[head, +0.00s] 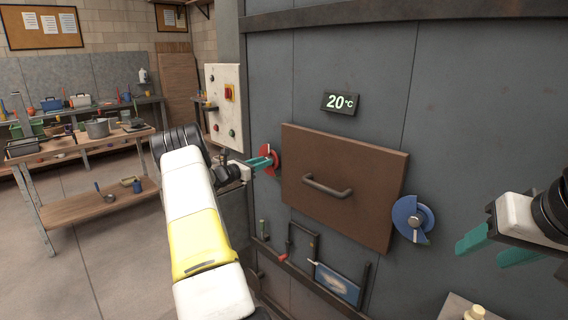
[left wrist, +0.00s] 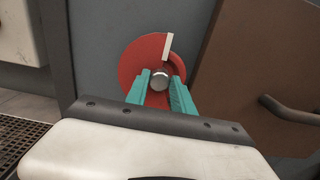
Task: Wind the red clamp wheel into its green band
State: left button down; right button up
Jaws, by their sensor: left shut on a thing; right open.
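The red clamp wheel (head: 265,152) is on the left side of the brown door, partly hidden by my left gripper (head: 270,161). In the left wrist view the red wheel (left wrist: 137,62) is a disc with a pale bar at its upper right and a round metal hub (left wrist: 160,79). The teal fingers of my left gripper (left wrist: 160,88) are shut on the wheel's hub, one on each side. I cannot make out a green band in either view. My right gripper (head: 488,251) is open and empty, out from the wall at the right.
The brown door (head: 345,168) has a grey handle (head: 327,187), with a blue wheel (head: 403,209) at its right side. A display (head: 341,102) above reads 20°C. A control box (head: 222,105) is left of the wheel. A wooden shelf unit (head: 75,148) stands further left.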

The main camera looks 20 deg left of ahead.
pick_arm(q)
jog(key=shift+m, duration=0.3)
jog(key=shift+d+f+m, duration=0.1)
jog(key=shift+m, duration=3.85)
jog(key=shift+d+f+m, duration=0.1)
jog(key=shift+m, duration=3.85)
jog(key=c, duration=1.1)
grip_release()
jog(key=shift+s+a, duration=0.1)
jog(key=shift+s, duration=0.05)
